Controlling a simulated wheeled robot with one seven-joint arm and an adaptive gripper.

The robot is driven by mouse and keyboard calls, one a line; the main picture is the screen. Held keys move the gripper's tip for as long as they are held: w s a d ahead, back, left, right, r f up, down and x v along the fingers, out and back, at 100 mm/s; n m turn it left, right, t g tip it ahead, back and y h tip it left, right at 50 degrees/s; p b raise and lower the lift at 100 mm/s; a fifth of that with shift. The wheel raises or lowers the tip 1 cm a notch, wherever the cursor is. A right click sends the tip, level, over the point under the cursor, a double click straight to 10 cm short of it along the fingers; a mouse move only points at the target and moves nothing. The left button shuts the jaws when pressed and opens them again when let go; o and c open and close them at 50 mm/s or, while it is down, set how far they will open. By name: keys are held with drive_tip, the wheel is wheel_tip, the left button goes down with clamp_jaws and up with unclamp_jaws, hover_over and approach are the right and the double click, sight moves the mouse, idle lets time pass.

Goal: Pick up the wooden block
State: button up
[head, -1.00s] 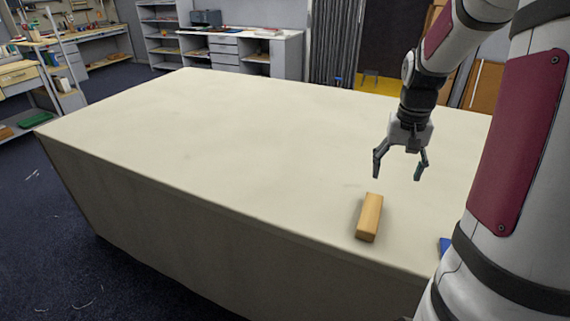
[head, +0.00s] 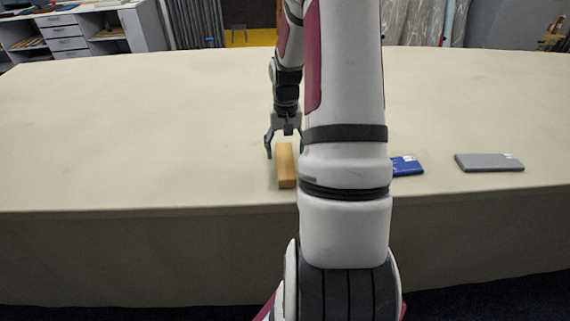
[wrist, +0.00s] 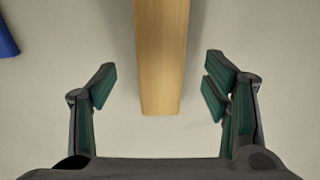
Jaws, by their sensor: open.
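The wooden block (head: 286,166) lies on the cloth table near its front edge, left of my arm. My gripper (head: 284,150) is open above the table at the block. The wrist view shows my gripper (wrist: 158,84) with a finger on each side, both apart from the block. My arm hides part of the right finger in the head view.
A blue flat object (head: 406,166) lies right of my arm, and a grey flat object (head: 489,162) lies farther right. The blue one shows at the wrist view's left edge (wrist: 7,38). The cloth table (head: 130,130) is clear on the left.

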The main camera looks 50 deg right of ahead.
sight(285, 159)
drive_tip(key=shift+w+f+p, duration=0.1)
drive_tip(key=shift+f+p, duration=0.3)
drive_tip(key=shift+f, duration=2.25)
drive_tip(key=c, duration=1.5)
drive_tip(key=shift+o, duration=0.2)
